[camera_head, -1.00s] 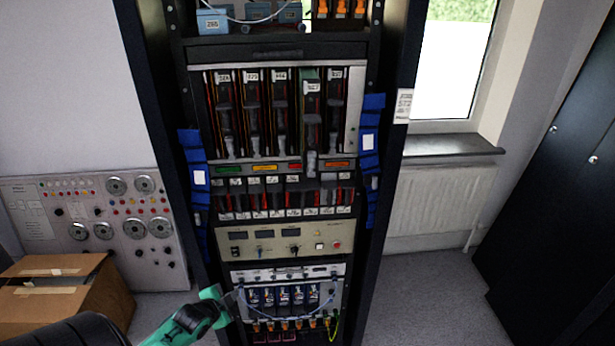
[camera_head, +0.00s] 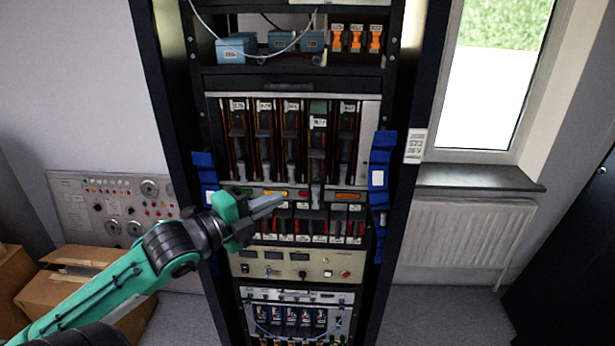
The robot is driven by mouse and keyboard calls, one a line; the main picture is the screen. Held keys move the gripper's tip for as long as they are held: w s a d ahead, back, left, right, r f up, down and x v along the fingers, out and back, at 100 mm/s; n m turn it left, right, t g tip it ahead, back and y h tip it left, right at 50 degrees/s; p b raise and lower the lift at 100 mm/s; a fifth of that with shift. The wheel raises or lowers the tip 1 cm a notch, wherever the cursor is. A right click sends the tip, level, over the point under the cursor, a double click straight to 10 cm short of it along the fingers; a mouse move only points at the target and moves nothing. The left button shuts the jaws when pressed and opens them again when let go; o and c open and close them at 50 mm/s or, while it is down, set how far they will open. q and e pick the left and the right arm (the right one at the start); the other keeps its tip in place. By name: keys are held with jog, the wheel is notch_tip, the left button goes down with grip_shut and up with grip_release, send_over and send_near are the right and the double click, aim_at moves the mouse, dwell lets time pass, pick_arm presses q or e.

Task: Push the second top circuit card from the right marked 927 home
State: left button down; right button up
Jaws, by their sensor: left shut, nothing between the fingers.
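The second top circuit card from the right (camera_head: 318,150) sits in the upper card row of the rack. Its label (camera_head: 319,123) is too small to read surely. This card sticks out toward me and hangs lower than its neighbours, with a green edge at its top. My left gripper (camera_head: 275,203) is shut and empty. Its fingertips point right in front of the coloured label strip, below and left of the card, and appear apart from it. My right gripper is not in view.
The other top cards (camera_head: 292,140) sit further back. A lower card row (camera_head: 310,228) and a beige control panel (camera_head: 290,265) are below. Blue bundles (camera_head: 380,180) flank the rack. Cardboard boxes (camera_head: 60,290) stand at left, a radiator (camera_head: 450,240) at right.

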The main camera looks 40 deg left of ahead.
pick_arm(q)
jog(key=w+b, duration=0.2)
jog(key=b, duration=0.1)
jog(key=p, duration=0.7)
send_near(318, 152)
jog(key=shift+w+d+f, duration=1.55)
jog(key=shift+w+d, duration=0.1)
jog(key=shift+w, duration=0.7)
